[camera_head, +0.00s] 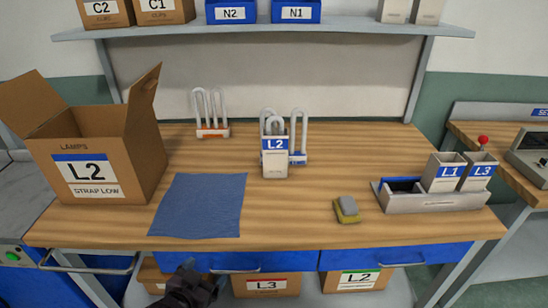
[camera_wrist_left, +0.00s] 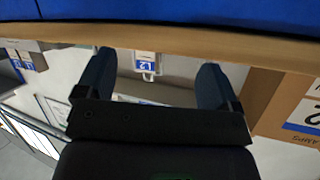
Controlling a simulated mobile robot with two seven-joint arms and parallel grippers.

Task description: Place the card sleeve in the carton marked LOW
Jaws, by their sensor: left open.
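A white card sleeve with a blue L2 label (camera_head: 275,164) stands upright mid-bench, in front of U-shaped tubes. It also shows upside down between my fingers in the left wrist view (camera_wrist_left: 146,68), well beyond them. The open brown carton marked L2 STRAP LOW (camera_head: 130,157) stands at the bench's left end, flaps up. Its side shows at the right of the wrist view (camera_wrist_left: 268,103). My left gripper (camera_head: 200,272) is open and empty, low at the bench's front edge, below and left of the sleeve. My right gripper is not in view.
A blue mat (camera_head: 200,205) lies right of the carton. A sponge (camera_head: 346,209) and a grey tray (camera_head: 435,203) holding the L1 (camera_head: 443,173) and L3 (camera_head: 480,172) sleeves are to the right. A tube lamp with an orange base (camera_head: 212,131) stands behind. The bench before the L2 sleeve is clear.

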